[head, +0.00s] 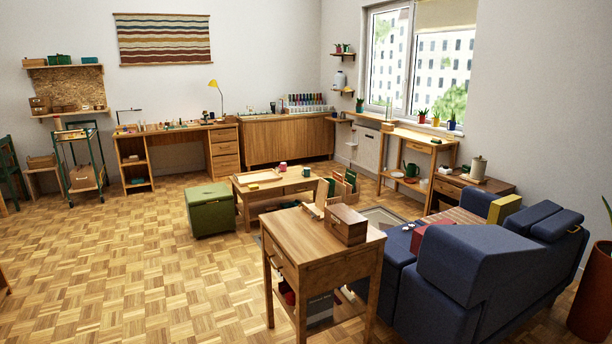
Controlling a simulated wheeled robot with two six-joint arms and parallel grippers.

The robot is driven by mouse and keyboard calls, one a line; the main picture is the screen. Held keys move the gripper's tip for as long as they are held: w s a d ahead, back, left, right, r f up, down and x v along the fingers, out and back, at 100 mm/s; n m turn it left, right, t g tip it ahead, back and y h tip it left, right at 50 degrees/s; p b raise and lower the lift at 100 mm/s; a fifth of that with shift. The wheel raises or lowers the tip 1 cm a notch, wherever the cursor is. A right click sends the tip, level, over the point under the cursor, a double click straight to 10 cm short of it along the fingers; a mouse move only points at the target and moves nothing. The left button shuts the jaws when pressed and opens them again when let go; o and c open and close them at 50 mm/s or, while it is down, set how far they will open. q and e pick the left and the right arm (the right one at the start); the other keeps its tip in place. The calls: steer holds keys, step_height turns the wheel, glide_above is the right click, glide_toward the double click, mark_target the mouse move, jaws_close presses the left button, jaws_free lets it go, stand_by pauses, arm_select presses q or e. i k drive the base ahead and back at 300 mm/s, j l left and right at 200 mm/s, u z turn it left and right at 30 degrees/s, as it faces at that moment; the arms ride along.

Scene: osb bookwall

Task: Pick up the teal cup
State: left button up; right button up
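I cannot make out a teal cup for certain in the head view; the room is seen from far off and small items are hard to tell apart. Neither of my grippers is in view.
A wooden side table (290,232) with a brown box (345,225) stands in front. A blue sofa (470,265) fills the right. A green stool (209,208) is left of the coffee table. Parquet floor (150,285) is clear at the left front.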

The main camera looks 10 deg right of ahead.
mark_target(306, 172)
steer(key=i+j+u, duration=0.3)
steer(key=i, duration=0.35)
steer(key=i+j+u, duration=0.25)
steer(key=i, duration=0.45)
steer(key=i+j+u, duration=0.1)
steer(key=i+u, duration=0.2)
steer(key=i, duration=0.4)
steer(key=i+z, duration=0.15)
steer(key=i, duration=0.85)
steer(key=i+j+z, duration=0.15)
steer(key=i, duration=0.85)
steer(key=i+l+z, duration=0.1)
steer(key=i+z, duration=0.15)
steer(key=i, duration=0.25)
steer(key=i+z, duration=0.3)
steer(key=i, duration=0.2)
steer(key=i+j+z, duration=0.1)
steer(key=i+z, duration=0.15)
steer(key=i, duration=0.25)
steer(key=i+j+z, duration=0.3)
steer(key=i, duration=0.2)
steer(key=i+l+z, duration=0.2)
steer(key=i+z, duration=0.25)
steer(key=i+l+z, duration=0.1)
steer(key=i+z, duration=0.25)
steer(key=z, duration=0.15)
steer(key=i+j+z, duration=0.1)
steer(key=i+z, duration=0.35)
